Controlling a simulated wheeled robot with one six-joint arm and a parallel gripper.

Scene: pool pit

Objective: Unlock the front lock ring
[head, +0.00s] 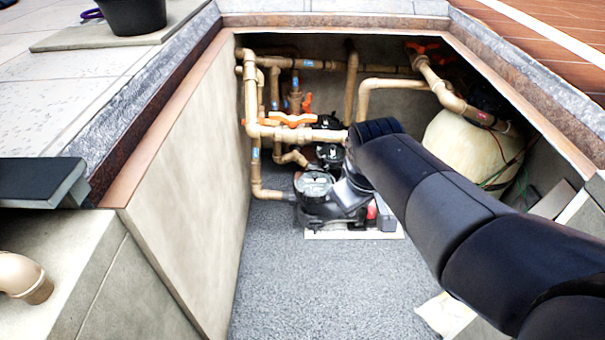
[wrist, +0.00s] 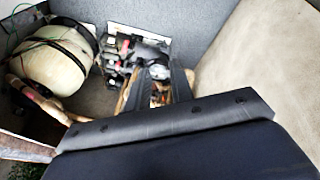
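The front pump stands on the pit floor with a clear round lid and a dark lock ring (head: 314,184) around it. The lid also shows small in the wrist view (wrist: 158,72), where its ring is too small to read. In the head view my arm comes from the right and its end is in front of the right part of the pump, hiding some of it. In the wrist view my gripper (wrist: 161,74) shows two dark fingers set apart, with nothing held between them. I cannot tell whether a finger touches the ring.
A second pump (head: 329,155) stands behind. Tan pipes with an orange-handled valve (head: 292,120) run above and left of the front pump. A cream round tank (head: 463,152) is at right. The pit's left wall (head: 185,170) is close; the gravel floor (head: 320,285) in front is clear.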

